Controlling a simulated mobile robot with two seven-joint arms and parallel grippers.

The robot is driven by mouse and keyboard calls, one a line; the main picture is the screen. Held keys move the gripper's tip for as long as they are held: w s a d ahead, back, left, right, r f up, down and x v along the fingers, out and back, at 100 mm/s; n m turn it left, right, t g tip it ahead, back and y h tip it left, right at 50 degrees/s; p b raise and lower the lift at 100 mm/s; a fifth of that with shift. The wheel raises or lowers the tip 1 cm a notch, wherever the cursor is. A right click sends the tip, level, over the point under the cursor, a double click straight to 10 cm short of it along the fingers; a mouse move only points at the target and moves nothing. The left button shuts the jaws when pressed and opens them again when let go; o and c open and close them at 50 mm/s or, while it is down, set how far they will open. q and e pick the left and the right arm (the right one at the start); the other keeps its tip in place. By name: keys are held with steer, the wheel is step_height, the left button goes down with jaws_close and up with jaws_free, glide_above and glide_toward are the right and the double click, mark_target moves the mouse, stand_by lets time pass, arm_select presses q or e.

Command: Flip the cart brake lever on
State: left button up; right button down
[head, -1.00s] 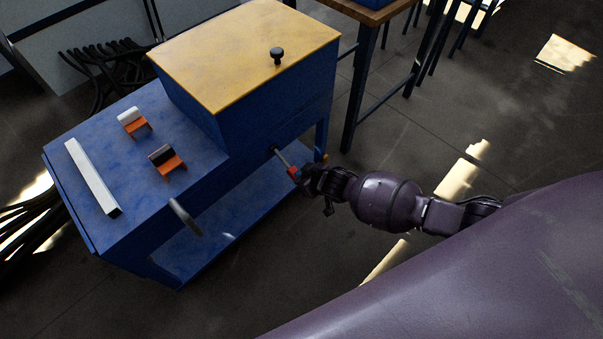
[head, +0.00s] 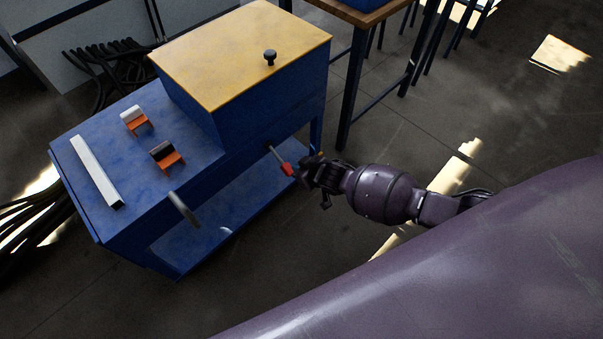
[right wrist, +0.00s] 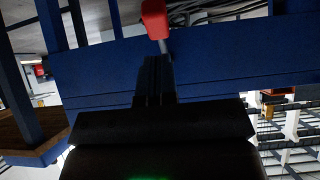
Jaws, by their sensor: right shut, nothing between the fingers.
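The brake lever is a metal rod with a red grip (head: 286,168) that sticks out from the side of the blue cart (head: 255,203) below its yellow-topped box. In the right wrist view the red grip (right wrist: 155,18) shows at the top, just beyond the fingertips. My right gripper (head: 301,174) is shut and empty, with its tips right beside the end of the red grip; I cannot tell whether they touch. In the right wrist view the shut fingers (right wrist: 154,75) point toward the grip. My left gripper is not in view.
On the cart top are a white bar (head: 97,172) and two orange holders (head: 166,156). A grey handle (head: 184,208) sticks out at the cart's front side. A wood-topped table (head: 352,12) stands behind.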

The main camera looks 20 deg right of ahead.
steer(key=s+d+r+p, duration=0.2)
steer(key=s+d+r, duration=0.1)
steer(key=s, duration=0.5)
steer(key=shift+s+r+p, duration=0.15)
steer(key=shift+r+p, duration=0.2)
steer(key=shift+r, duration=0.2)
